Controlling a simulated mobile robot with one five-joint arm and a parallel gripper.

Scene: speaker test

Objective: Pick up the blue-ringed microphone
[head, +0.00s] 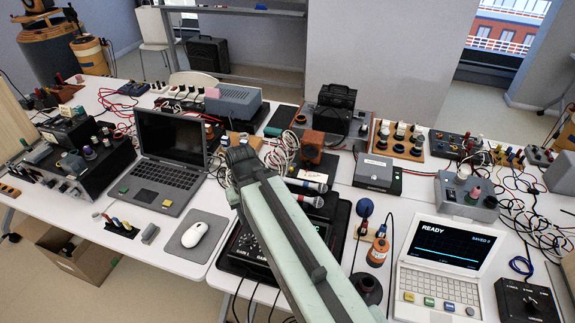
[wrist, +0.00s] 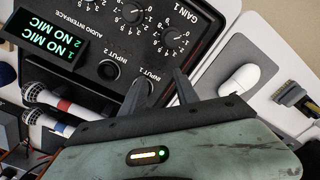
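In the wrist view, a silver-headed microphone with a blue ring (wrist: 62,131) lies at the lower left. A similar microphone with a red ring (wrist: 63,105) lies just above it, close beside the black audio interface (wrist: 95,62). In the head view, microphones (head: 308,199) lie right of my arm; their ring colours are too small to tell surely. My gripper (wrist: 159,80) is over the interface's input sockets, its two fingers apart with nothing visible between them. The blue-ringed microphone is left of the fingers. My arm hides the gripper in the head view.
The interface display reads "NO MIC" for both inputs. A white mouse (head: 194,235) lies on a grey mat. A laptop (head: 172,145) stands left, a READY-screen device (head: 445,262) right. Cables and boxes crowd the table's back.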

